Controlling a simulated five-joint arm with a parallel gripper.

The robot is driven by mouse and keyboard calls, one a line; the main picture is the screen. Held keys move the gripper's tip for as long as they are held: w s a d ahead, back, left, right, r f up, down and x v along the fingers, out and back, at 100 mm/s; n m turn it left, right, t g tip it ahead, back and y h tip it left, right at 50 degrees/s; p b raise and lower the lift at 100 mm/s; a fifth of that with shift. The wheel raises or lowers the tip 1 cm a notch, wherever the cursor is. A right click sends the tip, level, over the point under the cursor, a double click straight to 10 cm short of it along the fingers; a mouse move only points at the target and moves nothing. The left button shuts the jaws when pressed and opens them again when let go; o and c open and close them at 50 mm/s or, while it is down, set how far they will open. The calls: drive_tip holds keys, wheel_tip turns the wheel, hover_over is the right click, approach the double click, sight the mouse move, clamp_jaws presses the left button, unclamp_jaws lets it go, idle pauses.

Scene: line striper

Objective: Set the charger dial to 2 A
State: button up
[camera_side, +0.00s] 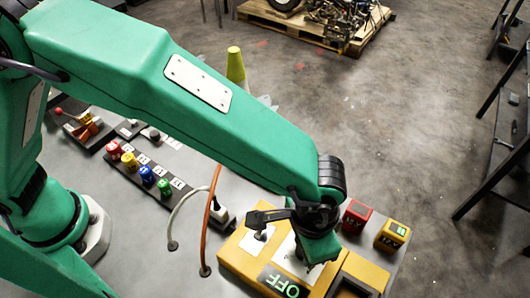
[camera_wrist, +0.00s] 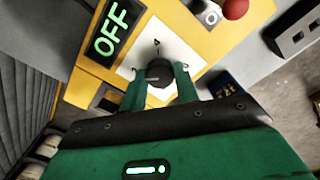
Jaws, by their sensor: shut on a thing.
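The charger is a yellow box (camera_side: 243,262) on the grey bench. Its black display reads OFF in green (camera_side: 285,284), and it also shows in the wrist view (camera_wrist: 114,32). Beside the display is a white plate (camera_wrist: 137,62) with a dark round dial (camera_wrist: 159,72); a small mark like a 4 is on the plate. My gripper (camera_wrist: 160,78) has a finger on each side of the dial and is shut on it. In the side view my gripper (camera_side: 316,250) hides the dial. I cannot read where the dial points.
Several coloured knobs (camera_side: 146,174) line a black strip farther left.

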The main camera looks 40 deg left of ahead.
drive_tip(key=shift+w, duration=0.25)
drive_tip(key=o, duration=1)
drive_tip(key=shift+s, duration=0.1)
drive_tip(key=shift+c, duration=0.2)
drive_tip(key=shift+r, duration=3.95)
